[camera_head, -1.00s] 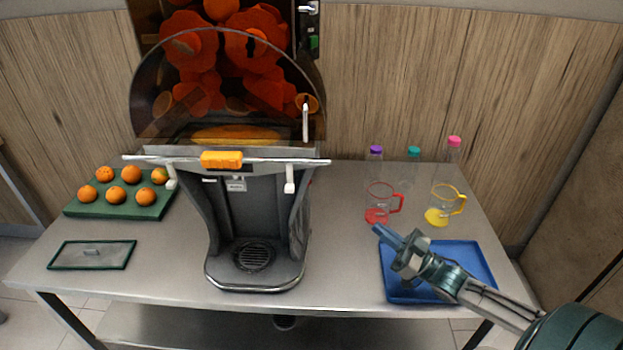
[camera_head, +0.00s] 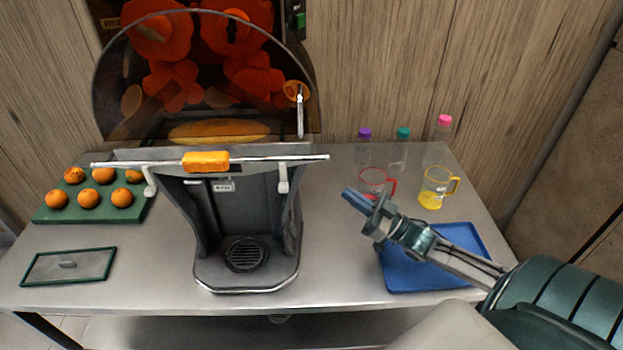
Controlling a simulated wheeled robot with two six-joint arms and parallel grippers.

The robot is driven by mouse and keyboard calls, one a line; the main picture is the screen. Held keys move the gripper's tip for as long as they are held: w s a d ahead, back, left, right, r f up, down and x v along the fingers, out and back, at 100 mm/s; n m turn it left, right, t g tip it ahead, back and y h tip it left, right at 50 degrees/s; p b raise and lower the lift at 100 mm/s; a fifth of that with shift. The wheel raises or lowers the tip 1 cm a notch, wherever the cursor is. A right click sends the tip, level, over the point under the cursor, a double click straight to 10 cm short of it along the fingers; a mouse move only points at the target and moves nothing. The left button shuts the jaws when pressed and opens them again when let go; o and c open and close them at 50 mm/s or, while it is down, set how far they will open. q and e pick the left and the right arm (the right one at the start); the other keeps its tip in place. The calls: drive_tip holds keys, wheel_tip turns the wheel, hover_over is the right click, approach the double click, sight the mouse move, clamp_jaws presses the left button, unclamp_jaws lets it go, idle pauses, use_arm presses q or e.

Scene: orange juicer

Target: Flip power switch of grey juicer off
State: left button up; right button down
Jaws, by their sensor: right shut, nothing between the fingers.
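The grey juicer (camera_head: 223,206) stands on the metal table, left of centre. Its clear curved cover and orange-printed top part rise behind a bar with an orange handle (camera_head: 206,162). My right gripper (camera_head: 352,199) is shut and empty. It is above the table, to the right of the juicer and apart from it, with its fingertips pointing left toward the juicer. My left gripper is not in view.
A green board with several oranges (camera_head: 88,199) and a green-framed lid (camera_head: 68,266) lie at left. At right are a blue tray (camera_head: 432,277) under my right arm, a red jug (camera_head: 372,180), a yellow jug (camera_head: 437,188) and three capped bottles (camera_head: 400,152).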

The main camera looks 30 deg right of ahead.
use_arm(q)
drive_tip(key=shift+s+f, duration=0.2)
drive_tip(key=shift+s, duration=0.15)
use_arm(e)
drive_tip(key=w+a+r, duration=0.1)
drive_tip(key=w+a, duration=0.4)
drive_tip(key=w, duration=0.4)
drive_tip(key=shift+w+a+r, duration=0.15)
drive_tip(key=shift+w+r, duration=0.1)
drive_tip(key=shift+w, duration=0.1)
use_arm(q)
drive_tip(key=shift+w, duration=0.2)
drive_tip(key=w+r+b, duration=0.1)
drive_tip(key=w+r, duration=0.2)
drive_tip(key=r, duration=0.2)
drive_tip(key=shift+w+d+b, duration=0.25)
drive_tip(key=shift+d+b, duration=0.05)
drive_tip(key=shift+b, duration=0.1)
use_arm(e)
drive_tip(key=shift+w+a+f+t, duration=0.15)
drive_tip(key=shift+w+f+t, duration=0.1)
drive_tip(key=shift+w+t, duration=0.05)
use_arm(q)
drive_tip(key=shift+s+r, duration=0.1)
use_arm(e)
drive_tip(key=shift+s, duration=0.1)
